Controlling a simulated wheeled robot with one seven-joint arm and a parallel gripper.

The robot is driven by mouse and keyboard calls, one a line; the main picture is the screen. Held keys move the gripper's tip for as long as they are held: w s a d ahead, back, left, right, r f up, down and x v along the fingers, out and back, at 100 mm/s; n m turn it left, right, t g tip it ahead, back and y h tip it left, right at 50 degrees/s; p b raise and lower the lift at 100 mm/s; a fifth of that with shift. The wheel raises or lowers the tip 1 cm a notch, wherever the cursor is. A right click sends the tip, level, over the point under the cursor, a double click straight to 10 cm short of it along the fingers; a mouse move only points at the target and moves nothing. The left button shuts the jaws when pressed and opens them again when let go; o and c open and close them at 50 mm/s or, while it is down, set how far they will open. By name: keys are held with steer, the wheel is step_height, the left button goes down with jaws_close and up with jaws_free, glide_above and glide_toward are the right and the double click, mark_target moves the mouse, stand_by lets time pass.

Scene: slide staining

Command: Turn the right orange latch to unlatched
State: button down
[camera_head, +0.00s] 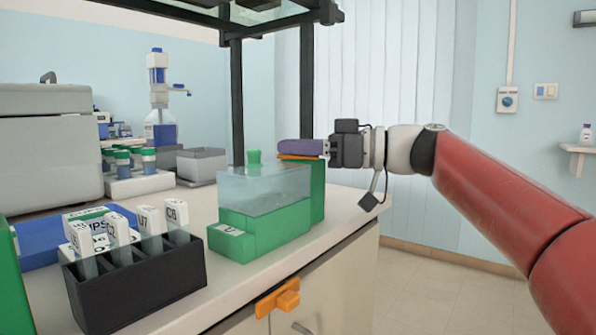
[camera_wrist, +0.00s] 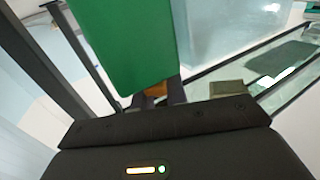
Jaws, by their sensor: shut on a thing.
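The right orange latch (camera_head: 300,157) shows as a thin orange strip on top of a tall green post (camera_head: 318,190), at the right of the clear-walled green box (camera_head: 265,190). My gripper (camera_head: 290,148) comes in level from the right, with its dark, purplish fingers just over the strip. In the wrist view the gripper (camera_wrist: 156,97) is shut on a small orange part of the latch (camera_wrist: 155,89), next to the green post (camera_wrist: 125,45). The fingers hide most of the latch, so I cannot tell its turn angle.
Another orange latch-like piece (camera_head: 278,299) sits at the counter's front edge. A black rack (camera_head: 135,290) with several labelled slide holders stands front left. A dark frame post (camera_head: 307,80) rises behind my gripper. The floor (camera_head: 450,285) to the right is clear.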

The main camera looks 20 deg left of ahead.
steer(key=m+t+b, duration=0.1)
steer(key=t, duration=0.1)
steer(key=m+t+b, duration=0.1)
steer(key=b, duration=0.1)
steer(key=shift+s+f+t+b, duration=0.1)
steer(key=shift+f+t+b, duration=0.2)
steer(key=shift+f+t, duration=0.1)
steer(key=shift+r+m+t+h+b, duration=0.15)
steer(key=shift+m+t+h+b, duration=0.15)
steer(key=shift+m+t+b, duration=0.45)
steer(key=shift+r+m+t+h+b, duration=0.15)
steer(key=shift+m+t+h+b, duration=0.2)
steer(key=shift+m+t, duration=0.35)
steer(key=shift+t, duration=0.45)
steer(key=c, duration=1.4)
jaws_free()
steer(key=shift+r, duration=0.1)
steer(key=b+v, duration=0.1)
steer(key=v, duration=0.6)
steer(key=shift+d, duration=0.3)
steer(key=shift+s, duration=0.1)
